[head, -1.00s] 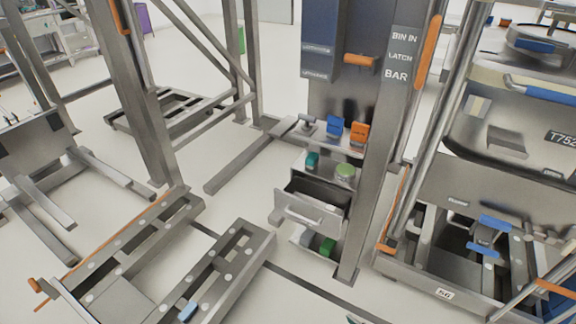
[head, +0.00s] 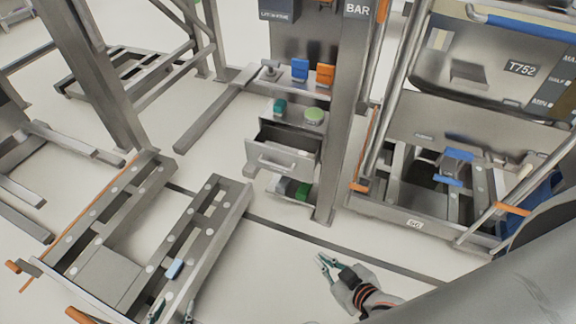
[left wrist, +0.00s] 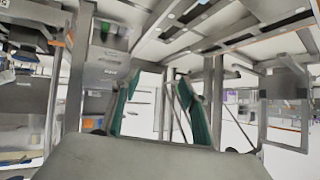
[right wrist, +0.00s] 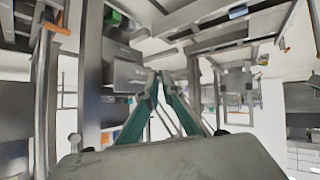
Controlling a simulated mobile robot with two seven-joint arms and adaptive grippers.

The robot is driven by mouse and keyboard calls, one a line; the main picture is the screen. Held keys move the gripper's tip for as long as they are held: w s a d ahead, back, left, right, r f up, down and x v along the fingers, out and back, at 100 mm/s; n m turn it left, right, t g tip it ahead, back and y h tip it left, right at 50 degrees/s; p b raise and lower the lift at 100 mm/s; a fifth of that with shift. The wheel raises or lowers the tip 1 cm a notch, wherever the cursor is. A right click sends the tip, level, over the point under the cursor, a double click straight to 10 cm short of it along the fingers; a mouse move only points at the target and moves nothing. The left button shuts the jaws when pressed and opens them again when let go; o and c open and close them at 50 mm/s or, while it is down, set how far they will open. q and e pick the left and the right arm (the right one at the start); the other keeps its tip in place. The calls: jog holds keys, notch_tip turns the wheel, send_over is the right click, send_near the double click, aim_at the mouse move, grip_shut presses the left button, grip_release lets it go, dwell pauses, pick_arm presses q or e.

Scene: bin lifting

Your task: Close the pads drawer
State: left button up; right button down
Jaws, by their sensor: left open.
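A grey drawer (head: 283,155) with a bar handle is pulled out of the cabinet at the foot of the centre post in the head view. No label reading "pads" is legible. Below it, a lower compartment holds green, dark and pale blocks (head: 302,191). My right gripper (head: 322,265) is in front of and below the drawer, apart from it. Its fingertips look together in the right wrist view (right wrist: 158,76), with nothing between them. My left gripper (head: 172,305) is low at the picture's bottom edge, over the floor frame. Its fingers stand apart and empty in the left wrist view (left wrist: 155,78).
A floor frame with rails (head: 215,235) lies left of the cabinet. A steel post (head: 340,130) stands right of the drawer. The bin (head: 500,75) and its base frame (head: 400,215) are further right. Floor in front of the drawer is clear.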

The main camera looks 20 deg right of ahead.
jog(key=w+d+f+n+t+h+b, duration=0.1)
jog(key=w+d+n+t+b, duration=0.15)
jog(key=w+b, duration=0.35)
jog(key=w+d+f+n+t+h+b, duration=0.1)
jog(key=w+d+f+n+b, duration=0.2)
jog(key=w, duration=0.4)
jog(key=n+t+y+b, duration=0.1)
jog(key=n+t+b, duration=0.3)
jog(key=n+b, duration=0.45)
send_near(303, 158)
jog(key=w+a, duration=0.3)
jog(key=w+d, duration=0.2)
jog(key=shift+w+d+r+p, duration=0.1)
jog(key=shift+w+d+p, duration=0.1)
jog(key=shift+w+p, duration=0.15)
pick_arm(q)
jog(key=w+d+f+h, duration=0.1)
jog(key=w+d+f, duration=0.1)
jog(key=d+f, duration=0.2)
jog(key=shift+w+f+t, duration=0.15)
jog(key=shift+f+t, duration=0.15)
jog(key=shift+t, duration=0.1)
pick_arm(e)
jog(key=shift+w, duration=0.1)
jog(key=shift+d, duration=0.1)
